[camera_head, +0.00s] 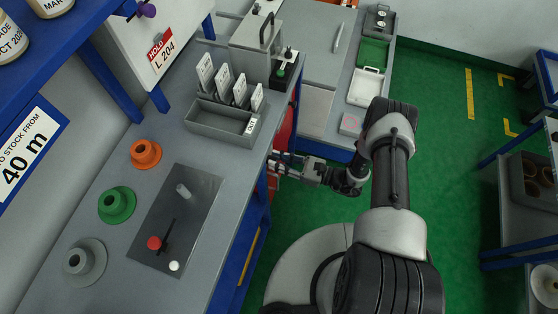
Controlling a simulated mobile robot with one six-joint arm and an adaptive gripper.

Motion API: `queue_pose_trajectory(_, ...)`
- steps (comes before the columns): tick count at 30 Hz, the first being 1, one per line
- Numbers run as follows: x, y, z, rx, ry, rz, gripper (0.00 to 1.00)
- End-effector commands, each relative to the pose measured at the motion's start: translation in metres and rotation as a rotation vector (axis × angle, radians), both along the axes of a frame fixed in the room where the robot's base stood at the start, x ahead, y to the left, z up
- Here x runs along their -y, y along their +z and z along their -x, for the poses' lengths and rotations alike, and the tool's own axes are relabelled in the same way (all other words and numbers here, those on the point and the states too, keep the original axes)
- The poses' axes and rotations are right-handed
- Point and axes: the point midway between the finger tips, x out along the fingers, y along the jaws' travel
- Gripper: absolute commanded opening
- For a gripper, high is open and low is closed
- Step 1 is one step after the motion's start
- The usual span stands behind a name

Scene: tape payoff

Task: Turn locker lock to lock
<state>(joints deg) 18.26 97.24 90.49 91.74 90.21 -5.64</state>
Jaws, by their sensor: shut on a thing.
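A red locker (284,132) shows in part below the front edge of the grey bench. My gripper (275,164) reaches in from the right at the locker's front, just under the bench edge. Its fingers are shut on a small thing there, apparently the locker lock. The lock itself is hidden by the fingers and too small to make out, so its turn angle cannot be told.
The grey bench (120,262) holds orange (146,153), green (117,204) and grey (84,261) flanged hubs, a dark plate (197,215) and a card tray (222,126). Another worktop with a green tray (373,52) stands behind. Green floor (455,150) is free at right.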

Motion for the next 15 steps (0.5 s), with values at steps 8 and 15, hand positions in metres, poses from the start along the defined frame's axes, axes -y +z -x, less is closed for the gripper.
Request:
queue_pose_trajectory(8, -0.0007, -0.0023, -0.0016, -0.153, 0.004, -0.057, 0.00)
queue_pose_trajectory(15, -0.0002, -0.0029, -0.0035, -0.360, 0.004, -0.132, 0.00)
